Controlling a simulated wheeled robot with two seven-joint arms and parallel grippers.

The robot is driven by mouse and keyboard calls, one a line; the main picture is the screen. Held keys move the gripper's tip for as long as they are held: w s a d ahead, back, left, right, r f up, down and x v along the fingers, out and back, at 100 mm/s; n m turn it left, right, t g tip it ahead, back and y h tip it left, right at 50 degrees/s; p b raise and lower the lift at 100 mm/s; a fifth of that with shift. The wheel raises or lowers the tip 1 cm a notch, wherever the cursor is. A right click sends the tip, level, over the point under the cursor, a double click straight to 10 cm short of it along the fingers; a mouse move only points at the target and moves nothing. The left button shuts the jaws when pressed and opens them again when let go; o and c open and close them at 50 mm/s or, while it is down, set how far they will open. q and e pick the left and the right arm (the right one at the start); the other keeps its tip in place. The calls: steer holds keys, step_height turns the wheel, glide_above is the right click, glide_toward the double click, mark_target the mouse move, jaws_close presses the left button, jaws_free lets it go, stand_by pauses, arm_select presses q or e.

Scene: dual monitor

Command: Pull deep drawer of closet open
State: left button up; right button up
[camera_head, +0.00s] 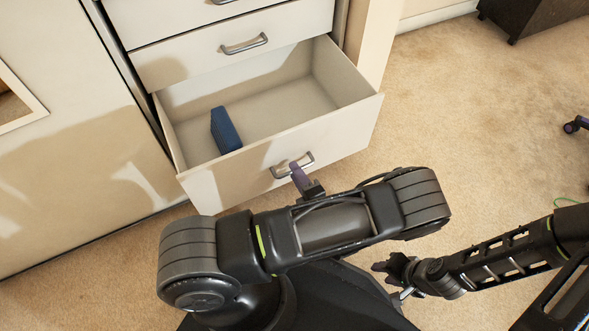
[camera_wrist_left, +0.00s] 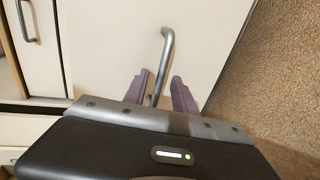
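The deep bottom drawer (camera_head: 282,155) of the cream closet stands pulled well out, its inside visible from above. Its grey bar handle (camera_head: 292,165) is on the front panel. My left gripper (camera_head: 299,174) is at this handle. In the left wrist view, the purple fingers of my left gripper (camera_wrist_left: 162,92) stand apart on either side of the handle (camera_wrist_left: 166,50), with small gaps seen beside the bar. My right gripper (camera_head: 388,281) is low at the right, away from the drawer, its fingers apart and empty.
A blue block-like object (camera_head: 225,130) lies inside the drawer. The shallower drawer above (camera_head: 205,55) is shut. A dark piece of furniture (camera_head: 535,15) stands at the upper right. The carpet (camera_head: 460,110) to the right of the drawer is clear.

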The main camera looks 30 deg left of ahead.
arm_select(q)
steer(key=p+v, duration=0.1)
steer(key=v, duration=0.5)
stand_by(0.4)
